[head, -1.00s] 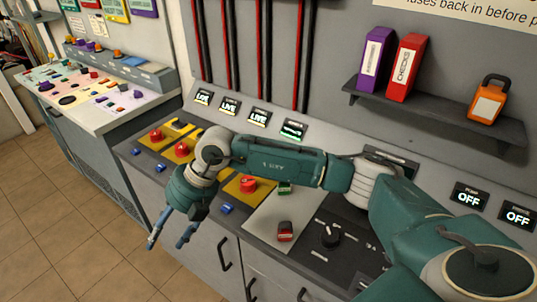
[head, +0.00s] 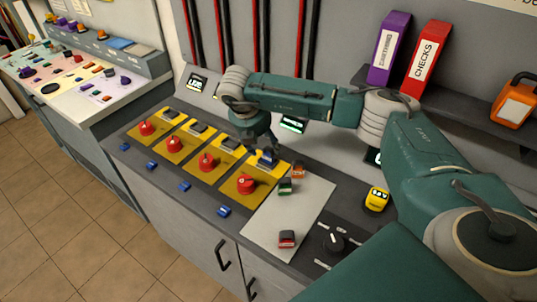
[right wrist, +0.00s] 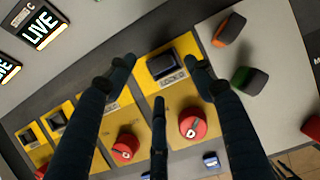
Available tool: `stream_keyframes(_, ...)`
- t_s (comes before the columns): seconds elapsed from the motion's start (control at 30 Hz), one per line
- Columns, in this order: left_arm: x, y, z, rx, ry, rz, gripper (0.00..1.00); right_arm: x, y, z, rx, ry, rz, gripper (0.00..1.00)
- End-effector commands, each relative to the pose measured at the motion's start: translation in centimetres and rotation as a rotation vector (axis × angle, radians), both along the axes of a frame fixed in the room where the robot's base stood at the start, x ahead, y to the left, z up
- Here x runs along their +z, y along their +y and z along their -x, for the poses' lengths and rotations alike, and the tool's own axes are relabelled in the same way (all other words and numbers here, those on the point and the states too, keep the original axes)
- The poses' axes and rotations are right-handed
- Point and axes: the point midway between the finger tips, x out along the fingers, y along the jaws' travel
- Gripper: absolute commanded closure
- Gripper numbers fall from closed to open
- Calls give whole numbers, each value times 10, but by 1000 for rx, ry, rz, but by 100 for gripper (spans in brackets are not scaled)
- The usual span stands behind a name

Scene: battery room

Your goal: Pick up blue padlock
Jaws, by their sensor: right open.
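My right gripper (head: 262,152) is open above the yellow switch plate nearest the grey mat. In the right wrist view its fingers (right wrist: 160,78) are spread and empty, around a dark block (right wrist: 163,63) on that plate. A blue patch shows at the fingertips in the head view; I cannot tell whether it is a finger or a padlock. Small blue pieces (head: 224,211) sit along the panel's front edge; one shows in the right wrist view (right wrist: 210,159). I cannot tell whether any is the blue padlock. My left gripper is not in view.
Red (head: 286,239), green (head: 285,186) and orange (head: 298,170) small locks lie on the grey mat (head: 265,222). A yellow one (head: 376,199) stands to its right. Red knobs (head: 246,183) rise from the yellow plates. A shelf with binders (head: 425,60) is above.

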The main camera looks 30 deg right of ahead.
Motion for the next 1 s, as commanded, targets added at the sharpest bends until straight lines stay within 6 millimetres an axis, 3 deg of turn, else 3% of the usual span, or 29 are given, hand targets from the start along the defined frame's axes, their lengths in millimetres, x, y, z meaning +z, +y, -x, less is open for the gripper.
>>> stream_keyframes(0.2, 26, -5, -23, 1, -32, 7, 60, -25, -9, -1, 0, 5, 1, 47)
stream_keyframes(0.33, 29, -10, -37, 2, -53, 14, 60, -42, -14, -4, 2, 4, -1, 47)
stream_keyframes(0.6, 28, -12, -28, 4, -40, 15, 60, -48, -15, -6, 3, 2, -1, 47)
stream_keyframes(0.63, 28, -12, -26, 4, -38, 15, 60, -48, -15, -6, 3, 2, -1, 49)
stream_keyframes(0.87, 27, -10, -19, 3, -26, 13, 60, -48, -15, -6, 2, 1, -2, 95)
stream_keyframes(1.0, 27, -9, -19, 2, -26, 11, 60, -47, -15, -6, 2, 1, -2, 97)
